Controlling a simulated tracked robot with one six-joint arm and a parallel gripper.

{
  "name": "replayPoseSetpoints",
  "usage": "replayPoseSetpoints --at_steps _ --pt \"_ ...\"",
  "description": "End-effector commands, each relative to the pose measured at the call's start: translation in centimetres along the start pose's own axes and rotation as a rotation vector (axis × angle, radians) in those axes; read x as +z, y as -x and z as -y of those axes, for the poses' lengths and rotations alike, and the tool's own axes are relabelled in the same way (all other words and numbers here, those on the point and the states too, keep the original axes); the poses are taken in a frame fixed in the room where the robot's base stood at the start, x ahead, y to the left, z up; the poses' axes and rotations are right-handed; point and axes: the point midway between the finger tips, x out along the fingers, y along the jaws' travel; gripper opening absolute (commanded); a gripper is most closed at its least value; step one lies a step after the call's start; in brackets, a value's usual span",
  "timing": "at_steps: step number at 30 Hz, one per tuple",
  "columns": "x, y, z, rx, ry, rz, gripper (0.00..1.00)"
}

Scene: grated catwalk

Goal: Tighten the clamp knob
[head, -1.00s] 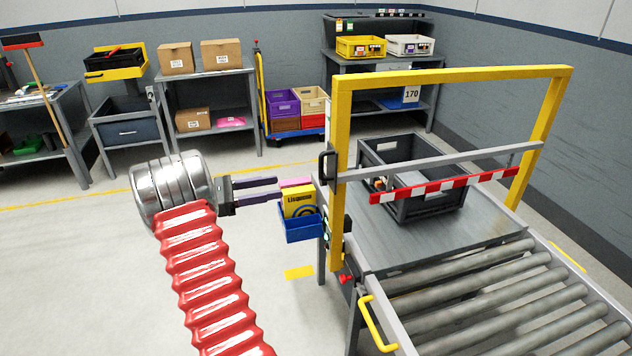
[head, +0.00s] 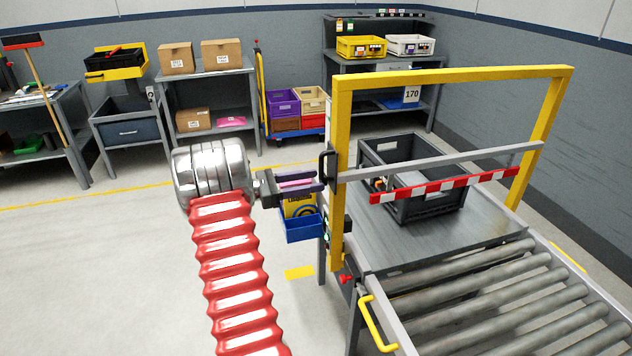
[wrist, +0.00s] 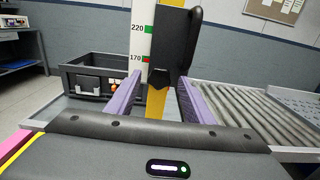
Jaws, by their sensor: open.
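The clamp knob (head: 328,166) appears to be the black, elongated handle where the grey crossbar meets the yellow post. In the wrist view it is a large dark shape (wrist: 176,45) in front of a white scale marked 220 and 170. My gripper (head: 319,180) is open, with its purple fingers pointing right at the post, just below the knob in the head view. In the wrist view the fingertips (wrist: 161,78) lie either side of the knob's lower end. I cannot tell whether they touch it.
The yellow frame (head: 450,77) stands over a roller conveyor (head: 510,290). A red-and-white striped bar (head: 445,186) hangs under the crossbar (head: 440,161). A black crate (head: 440,205) sits behind it. A blue bin (head: 303,228) hangs below my gripper. Open floor lies left.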

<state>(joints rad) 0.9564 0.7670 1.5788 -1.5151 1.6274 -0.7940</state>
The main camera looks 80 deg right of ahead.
Motion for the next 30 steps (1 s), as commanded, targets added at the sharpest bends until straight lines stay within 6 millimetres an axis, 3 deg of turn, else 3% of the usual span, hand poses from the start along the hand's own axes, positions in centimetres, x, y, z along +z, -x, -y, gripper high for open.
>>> replayPoseSetpoints --at_steps 6,16,30 --pt "0.0 -1.9 0.0 -0.001 0.0 0.0 0.47" --pt "0.0 -2.1 0.0 0.0 0.0 0.0 0.47" --pt "0.0 -2.1 0.0 -0.001 0.0 0.0 0.14"
